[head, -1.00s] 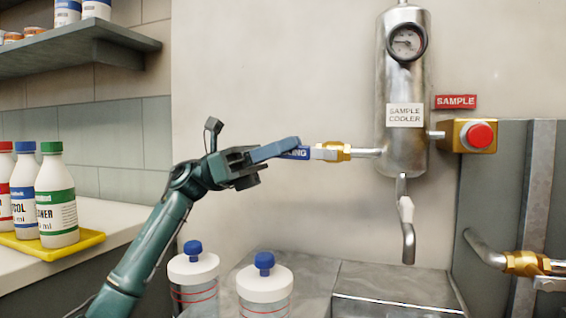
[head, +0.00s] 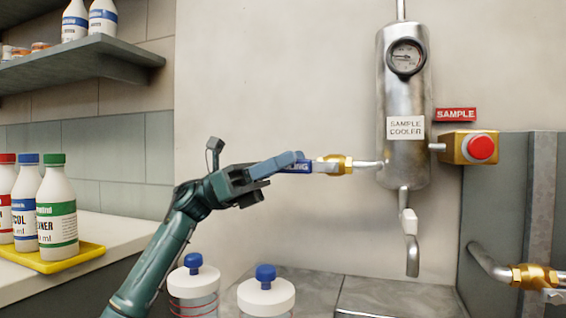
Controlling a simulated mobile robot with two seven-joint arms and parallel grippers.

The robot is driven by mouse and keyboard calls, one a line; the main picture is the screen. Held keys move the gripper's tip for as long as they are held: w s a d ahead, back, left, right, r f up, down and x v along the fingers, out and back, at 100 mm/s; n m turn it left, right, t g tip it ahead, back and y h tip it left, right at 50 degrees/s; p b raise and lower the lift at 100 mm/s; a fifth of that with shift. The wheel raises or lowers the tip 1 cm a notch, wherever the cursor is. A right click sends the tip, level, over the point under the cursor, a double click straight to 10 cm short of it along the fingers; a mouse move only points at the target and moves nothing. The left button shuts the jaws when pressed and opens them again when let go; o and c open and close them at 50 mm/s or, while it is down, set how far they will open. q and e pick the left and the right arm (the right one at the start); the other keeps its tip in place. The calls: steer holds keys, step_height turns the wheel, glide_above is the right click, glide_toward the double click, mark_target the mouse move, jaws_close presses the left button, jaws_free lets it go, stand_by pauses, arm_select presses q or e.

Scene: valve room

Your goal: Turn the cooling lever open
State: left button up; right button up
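The cooling valve has a brass fitting (head: 338,164) on the pipe left of the steel sample cooler (head: 403,160). A blue label (head: 299,167) beside it shows only its last letters. A blue-grey bar (head: 280,163), apparently the cooling lever, reaches from my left gripper to the label and covers part of it. My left gripper (head: 256,184) is at the bar's near, left end, with its dark jaws beside or around it. I cannot tell whether they are closed on it. My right gripper is not in view.
Two white-lidded containers (head: 266,292) with blue knobs stand below my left arm. A red button (head: 481,148) on a brass box is right of the cooler. A spout (head: 412,255) hangs beneath the cooler. Bottles (head: 57,210) stand in a yellow tray at left.

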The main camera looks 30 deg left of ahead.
arm_select(q)
steer(key=v, duration=1.3)
steer(key=shift+f, duration=0.1)
